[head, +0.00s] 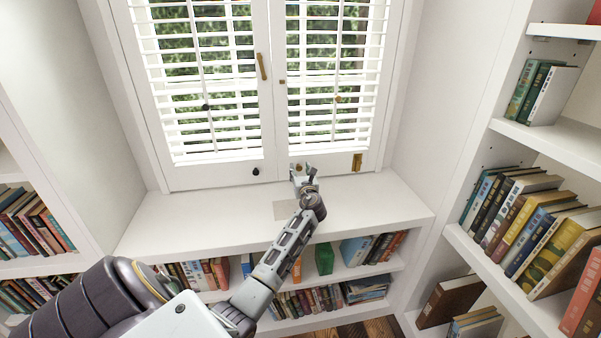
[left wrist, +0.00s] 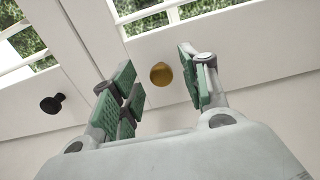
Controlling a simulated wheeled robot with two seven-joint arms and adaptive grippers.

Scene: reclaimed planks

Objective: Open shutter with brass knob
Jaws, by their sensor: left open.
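The right shutter panel (head: 333,80) is white and louvred and stands closed beside the left shutter panel (head: 205,80). The round brass knob (left wrist: 161,74) sits on the right panel's bottom rail; in the head view it is a small spot (head: 299,167) between my fingertips. The left panel has a black knob (head: 255,172), also seen in the left wrist view (left wrist: 52,104). My left gripper (head: 302,169) is open in front of the brass knob. In the left wrist view its green-padded fingers (left wrist: 157,70) lie on either side of the knob, with gaps showing. My right gripper is not in view.
A brass plate (head: 357,162) is at the right panel's lower right corner. A gold handle (head: 262,66) is on the left panel's inner stile. A white sill (head: 375,205) lies below, over shelved books. A bookcase (head: 560,145) stands at the right.

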